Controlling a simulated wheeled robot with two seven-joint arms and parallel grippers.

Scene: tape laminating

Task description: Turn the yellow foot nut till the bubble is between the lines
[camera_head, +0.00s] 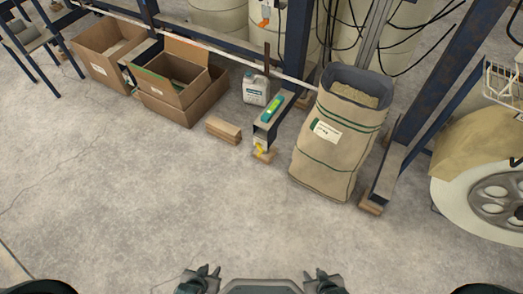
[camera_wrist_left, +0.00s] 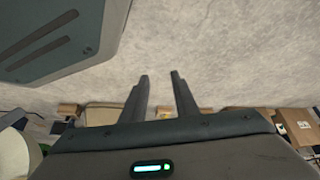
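The yellow foot nut (camera_head: 260,149) is at the lower front end of a dark steel beam foot, above a small wooden block (camera_head: 264,156) on the floor. A green spirit level (camera_head: 272,108) lies on top of the beam (camera_head: 264,128); its bubble is too small to make out. My left gripper (camera_head: 209,270) is at the bottom of the head view, far from the nut. The left wrist view shows its two fingers (camera_wrist_left: 159,76) apart with nothing between them. My right gripper (camera_head: 315,272) is also at the bottom, empty, its fingers seemingly apart.
A large paper sack (camera_head: 325,150) stands close right of the nut. A wooden block (camera_head: 223,129) lies to its left, with a white jug (camera_head: 256,88) and cardboard boxes (camera_head: 170,90) behind. The concrete floor (camera_head: 190,200) in front is clear.

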